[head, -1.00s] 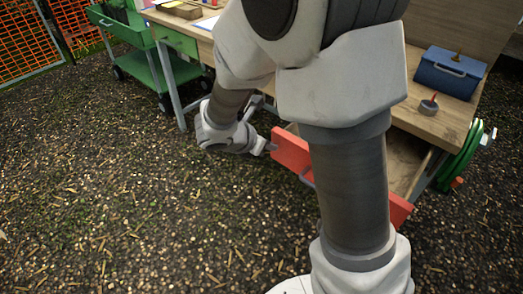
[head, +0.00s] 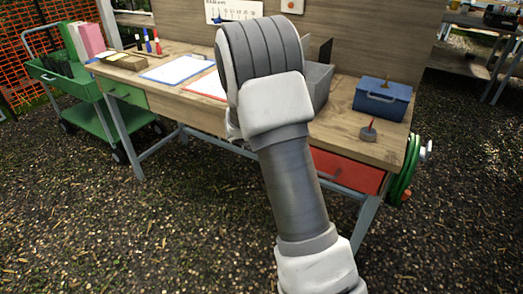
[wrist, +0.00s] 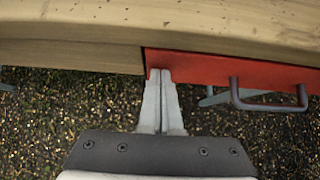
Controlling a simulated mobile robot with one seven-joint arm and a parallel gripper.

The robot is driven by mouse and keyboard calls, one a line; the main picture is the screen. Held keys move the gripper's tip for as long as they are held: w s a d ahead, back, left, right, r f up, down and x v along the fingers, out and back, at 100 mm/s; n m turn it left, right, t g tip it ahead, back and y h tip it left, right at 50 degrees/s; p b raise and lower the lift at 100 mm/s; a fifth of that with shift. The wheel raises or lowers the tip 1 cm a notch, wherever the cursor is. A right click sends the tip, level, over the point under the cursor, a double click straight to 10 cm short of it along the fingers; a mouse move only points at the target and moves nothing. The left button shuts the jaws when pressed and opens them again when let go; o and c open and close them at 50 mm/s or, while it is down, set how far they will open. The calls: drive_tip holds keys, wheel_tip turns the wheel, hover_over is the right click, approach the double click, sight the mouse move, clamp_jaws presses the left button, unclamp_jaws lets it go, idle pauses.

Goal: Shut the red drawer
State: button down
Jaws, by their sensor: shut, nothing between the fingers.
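The red drawer (head: 347,172) sits under the right part of the workbench top. Its front looks flush with the bench's front in the head view, with no open gap showing. In the wrist view the red drawer front (wrist: 215,69) lies just under the bench edge, with its grey handle (wrist: 268,106) to the right. My gripper (wrist: 160,73) is shut and empty. Its fingertips are at the left end of the red front, seemingly touching it. In the head view my arm hides my gripper and the drawer's left part.
The wooden workbench (head: 200,108) carries a blue toolbox (head: 382,98), a grey bin (head: 318,85) and a clipboard (head: 178,70). A green drawer (head: 124,92) is at its left. A green cart (head: 75,80) stands further left. A green hose (head: 404,172) hangs at the right end. The ground in front is clear.

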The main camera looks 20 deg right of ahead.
drive_tip(key=shift+w+d+r, duration=0.1)
drive_tip(key=shift+w+d, duration=0.25)
drive_tip(key=shift+d, duration=0.15)
drive_tip(key=shift+d+r, duration=0.1)
